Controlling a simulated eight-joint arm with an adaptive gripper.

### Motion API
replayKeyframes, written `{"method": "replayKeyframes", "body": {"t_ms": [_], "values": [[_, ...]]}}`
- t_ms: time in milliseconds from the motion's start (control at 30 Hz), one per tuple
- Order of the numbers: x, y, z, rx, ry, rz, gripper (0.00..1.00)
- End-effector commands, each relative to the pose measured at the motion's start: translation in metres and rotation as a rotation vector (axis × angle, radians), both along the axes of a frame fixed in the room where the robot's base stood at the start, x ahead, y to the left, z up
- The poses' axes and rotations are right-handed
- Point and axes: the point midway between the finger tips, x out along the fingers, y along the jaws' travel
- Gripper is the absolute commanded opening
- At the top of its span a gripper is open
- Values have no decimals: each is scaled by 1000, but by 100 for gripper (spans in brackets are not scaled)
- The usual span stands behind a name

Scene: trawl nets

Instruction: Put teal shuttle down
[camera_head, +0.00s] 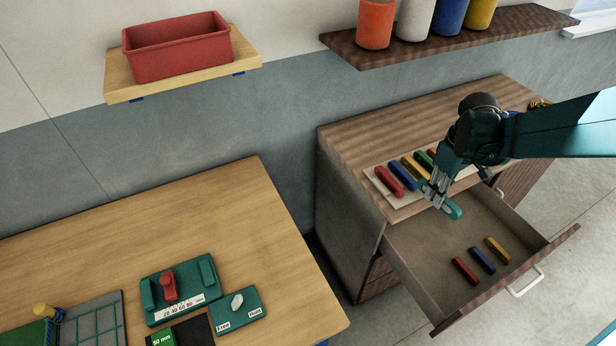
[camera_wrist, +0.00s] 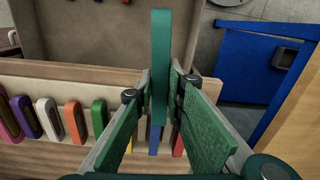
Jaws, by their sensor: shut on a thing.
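The teal shuttle (camera_head: 454,211) is a slim rounded bar; it stands upright in the wrist view (camera_wrist: 160,45). My gripper (camera_head: 436,195) is shut on it, one finger on each side, also in the wrist view (camera_wrist: 160,92). The shuttle's far end sticks out past the fingertips, over the cabinet's front edge and the inner end of the open drawer (camera_head: 420,241). It looks clear of any surface. A pale board (camera_head: 372,173) on the cabinet top bears a row of coloured shuttles, including a red one (camera_head: 388,179) and a blue one (camera_head: 402,174); my gripper hides part of the row.
Dark red (camera_head: 465,270), blue (camera_head: 482,260) and yellow (camera_head: 497,250) shuttles lie in the drawer; its floor beside them is bare. A wooden table (camera_head: 190,215) with teal fixtures stands left. A shelf (camera_head: 350,46) with several coloured containers hangs above the cabinet.

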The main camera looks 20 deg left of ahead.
Motion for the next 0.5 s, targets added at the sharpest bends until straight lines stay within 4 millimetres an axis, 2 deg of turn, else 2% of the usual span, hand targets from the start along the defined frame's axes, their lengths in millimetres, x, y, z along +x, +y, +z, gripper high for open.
{"method": "replayKeyframes", "body": {"t_ms": [100,500], "values": [[6,23,2,0,0,37,1],[20,89,4,0,0,140,1]]}}
